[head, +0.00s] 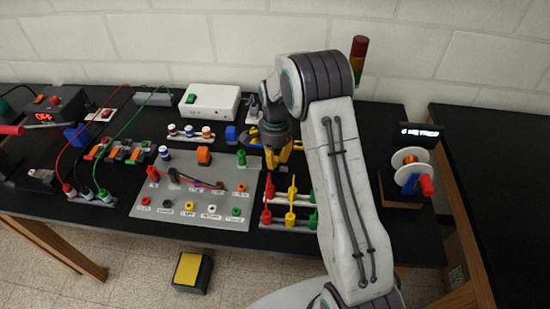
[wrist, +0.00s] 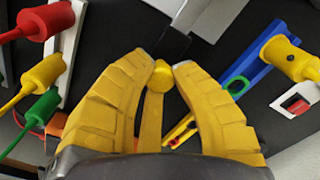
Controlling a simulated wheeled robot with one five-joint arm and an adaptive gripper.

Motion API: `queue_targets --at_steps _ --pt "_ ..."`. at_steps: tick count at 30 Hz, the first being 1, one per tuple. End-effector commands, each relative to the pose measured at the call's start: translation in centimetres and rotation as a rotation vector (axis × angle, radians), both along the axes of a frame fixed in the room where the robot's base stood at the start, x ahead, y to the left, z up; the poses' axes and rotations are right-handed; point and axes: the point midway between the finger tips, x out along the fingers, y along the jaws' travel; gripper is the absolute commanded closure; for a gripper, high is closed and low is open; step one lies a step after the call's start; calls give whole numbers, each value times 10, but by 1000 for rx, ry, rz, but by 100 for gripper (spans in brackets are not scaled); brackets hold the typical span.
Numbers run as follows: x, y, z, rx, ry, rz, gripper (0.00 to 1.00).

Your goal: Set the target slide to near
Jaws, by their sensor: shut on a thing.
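My gripper (head: 278,157) reaches down over the back middle of the black table. In the wrist view its two yellow fingers (wrist: 162,62) are shut on a small yellow knob (wrist: 160,76). A yellow stem runs from the knob toward the palm. A dark block lies just beyond the fingertips. I take the knob to be the target slide's handle, but no label on it is readable. My fingers and arm hide most of its track, so its position along the track cannot be told.
Red, yellow and green plungers (head: 291,200) stand on white rails close in front of my gripper. A grey panel (head: 180,217) with sockets lies to the left. A white box (head: 210,102) stands behind. A blue bar (wrist: 255,65) with a yellow knob lies right in the wrist view.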

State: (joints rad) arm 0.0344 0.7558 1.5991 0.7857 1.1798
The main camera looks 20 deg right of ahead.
Motion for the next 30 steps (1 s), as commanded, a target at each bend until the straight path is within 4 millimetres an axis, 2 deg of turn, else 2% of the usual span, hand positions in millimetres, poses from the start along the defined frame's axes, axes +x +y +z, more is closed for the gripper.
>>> queue_targets --at_steps 9,17,18,26,30 --pt "15 33 -2 0 2 3 100" --pt "15 35 -2 0 3 0 100" --pt "15 35 -2 0 3 0 74" --pt "15 34 -1 0 2 0 51" --pt "15 35 -1 1 1 0 49"
